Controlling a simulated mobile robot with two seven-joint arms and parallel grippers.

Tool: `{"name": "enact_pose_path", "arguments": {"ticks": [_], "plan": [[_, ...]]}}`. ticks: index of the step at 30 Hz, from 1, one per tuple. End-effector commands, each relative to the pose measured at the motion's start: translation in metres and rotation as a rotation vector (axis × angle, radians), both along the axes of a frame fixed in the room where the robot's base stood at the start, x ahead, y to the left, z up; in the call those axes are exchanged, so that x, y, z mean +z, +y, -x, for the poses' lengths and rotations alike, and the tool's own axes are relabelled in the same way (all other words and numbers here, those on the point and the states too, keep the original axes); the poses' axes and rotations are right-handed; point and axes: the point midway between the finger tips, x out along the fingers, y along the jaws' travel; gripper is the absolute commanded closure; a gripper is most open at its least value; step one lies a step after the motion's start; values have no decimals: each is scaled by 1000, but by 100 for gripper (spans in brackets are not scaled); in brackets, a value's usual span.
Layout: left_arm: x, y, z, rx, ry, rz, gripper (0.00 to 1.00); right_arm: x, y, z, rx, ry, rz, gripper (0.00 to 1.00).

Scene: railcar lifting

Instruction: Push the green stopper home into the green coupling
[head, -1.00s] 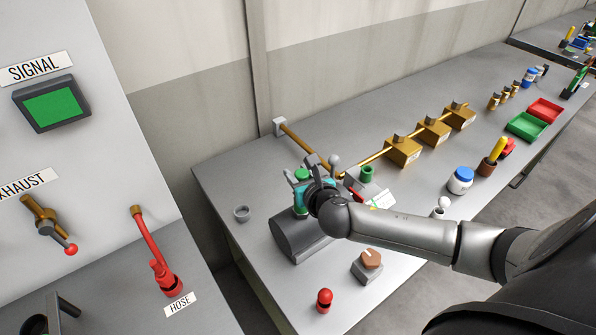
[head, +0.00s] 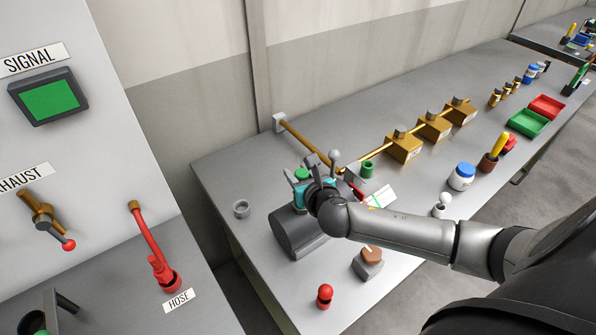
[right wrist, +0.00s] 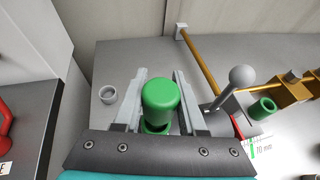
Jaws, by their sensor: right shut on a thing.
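The green stopper (right wrist: 161,96) stands between the fingers of my right gripper (right wrist: 158,100) in the right wrist view. In the head view its round top (head: 302,174) shows above the fingers of my right gripper (head: 312,182). The gripper is shut on the stopper. Just below it a green rim (right wrist: 155,128) shows, which looks like the green coupling on top of the grey cylinder (head: 292,234). The stopper hides most of this rim, so I cannot tell how deep it sits. My left gripper is not in view.
A hollow green cylinder (head: 367,169) stands right of the gripper, near a grey lever with a ball knob (right wrist: 241,77). A small grey cup (head: 241,209) stands to the left. A red-knobbed piece (head: 324,296) is at the front. The bench's left front is mostly clear.

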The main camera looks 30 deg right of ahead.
Motion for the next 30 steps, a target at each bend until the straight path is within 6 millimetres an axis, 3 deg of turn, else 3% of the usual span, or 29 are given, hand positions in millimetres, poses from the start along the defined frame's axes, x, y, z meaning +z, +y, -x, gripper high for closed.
{"name": "enact_pose_path", "arguments": {"ticks": [29,30], "plan": [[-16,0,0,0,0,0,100,-25,0,0,1,-1,0,100],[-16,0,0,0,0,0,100,-25,0,0,1,-1,0,58]]}}
